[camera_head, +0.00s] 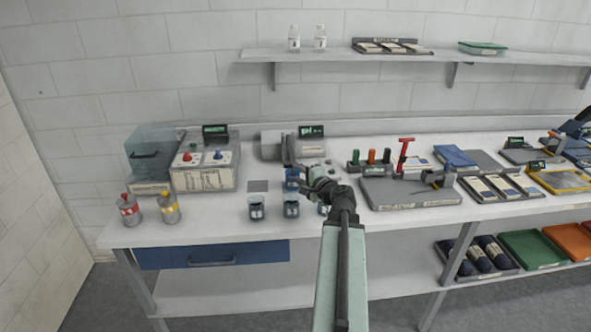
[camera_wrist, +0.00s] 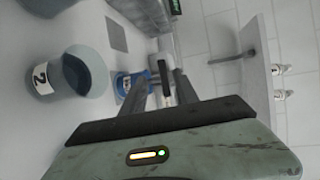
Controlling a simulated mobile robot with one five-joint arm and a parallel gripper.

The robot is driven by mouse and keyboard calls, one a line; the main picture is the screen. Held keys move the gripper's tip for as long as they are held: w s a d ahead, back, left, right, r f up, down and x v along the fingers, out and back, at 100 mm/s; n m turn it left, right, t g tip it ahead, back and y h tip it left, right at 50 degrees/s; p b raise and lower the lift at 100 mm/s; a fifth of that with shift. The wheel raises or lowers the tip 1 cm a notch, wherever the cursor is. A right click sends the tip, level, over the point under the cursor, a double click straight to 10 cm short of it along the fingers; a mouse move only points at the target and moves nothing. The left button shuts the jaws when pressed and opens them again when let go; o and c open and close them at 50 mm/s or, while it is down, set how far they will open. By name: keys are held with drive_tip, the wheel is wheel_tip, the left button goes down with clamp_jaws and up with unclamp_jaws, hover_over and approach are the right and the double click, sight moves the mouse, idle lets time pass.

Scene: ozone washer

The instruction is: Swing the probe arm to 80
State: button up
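The pH meter (camera_head: 312,150) with its small lit display (camera_head: 311,131) stands at the back of the bench. A grey upright (camera_head: 287,150), which looks like the probe arm's post, stands at its left side. My gripper (camera_head: 299,172) reaches in just in front of it. In the wrist view my gripper (camera_wrist: 160,85) has its two fingers apart. A thin dark bar (camera_wrist: 164,72) shows between or just beyond them; I cannot tell whether they touch it. A blue-rimmed vessel (camera_wrist: 124,84) lies beside the left finger. The angle scale is not readable.
Beakers (camera_head: 256,207) and (camera_head: 291,207) stand at the bench front, close below my gripper; the beaker marked 2 (camera_wrist: 70,76) shows in the wrist view. The ozone washer box (camera_head: 205,165) is left.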

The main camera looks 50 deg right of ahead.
sight(291, 159)
drive_tip(key=shift+m+h, duration=0.3)
drive_tip(key=w+d, duration=0.1)
drive_tip(key=w, duration=0.1)
drive_tip(key=w+d+b, duration=0.1)
drive_tip(key=w, duration=0.1)
drive_tip(key=w+d+f, duration=0.1)
drive_tip(key=w+d, duration=0.1)
drive_tip(key=shift+f, duration=0.1)
drive_tip(key=shift+s, duration=0.1)
clamp_jaws()
drive_tip(key=shift+a+b, duration=0.15)
drive_tip(key=shift+b, duration=0.15)
idle(0.8)
